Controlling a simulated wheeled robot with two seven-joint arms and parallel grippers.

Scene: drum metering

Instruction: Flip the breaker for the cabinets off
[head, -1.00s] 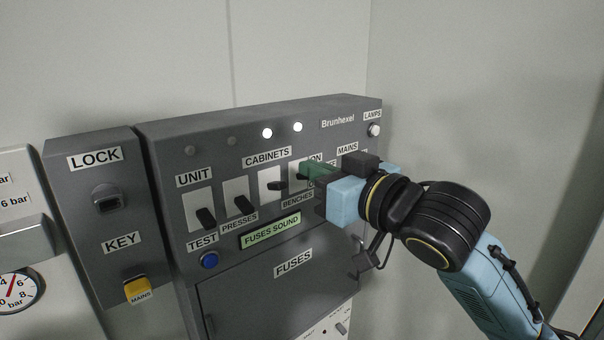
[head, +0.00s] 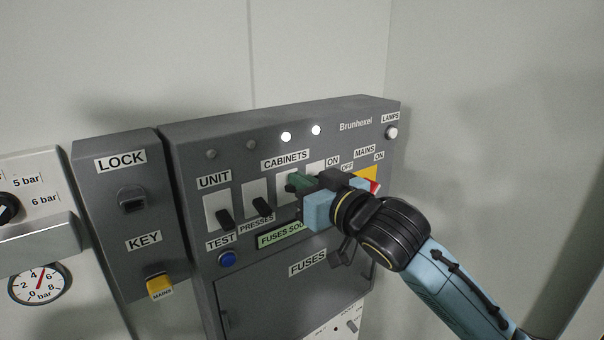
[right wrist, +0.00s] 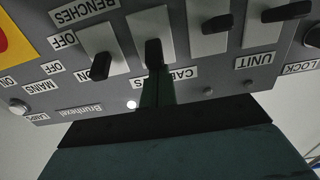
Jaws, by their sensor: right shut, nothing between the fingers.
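The dark CABINETS breaker lever (right wrist: 152,51) shows in the right wrist view, which sees the panel upside down. It sits toward the upper end of its white plate. In the head view the CABINETS label (head: 285,161) is clear, but the gripper hides the lever. My right gripper (head: 297,182) is shut and empty, its green fingertips right at the CABINETS lever. In the right wrist view the fingertips (right wrist: 154,80) meet the lever's upper edge; I cannot tell whether they touch. My left gripper is not in view.
The PRESSES lever (head: 262,206) and UNIT lever (head: 225,218) point down beside it. The BENCHES lever (right wrist: 100,66) is close on the other side. Two lamps (head: 286,137) are lit. The yellow MAINS plate (head: 366,175) with its red handle is partly behind my wrist.

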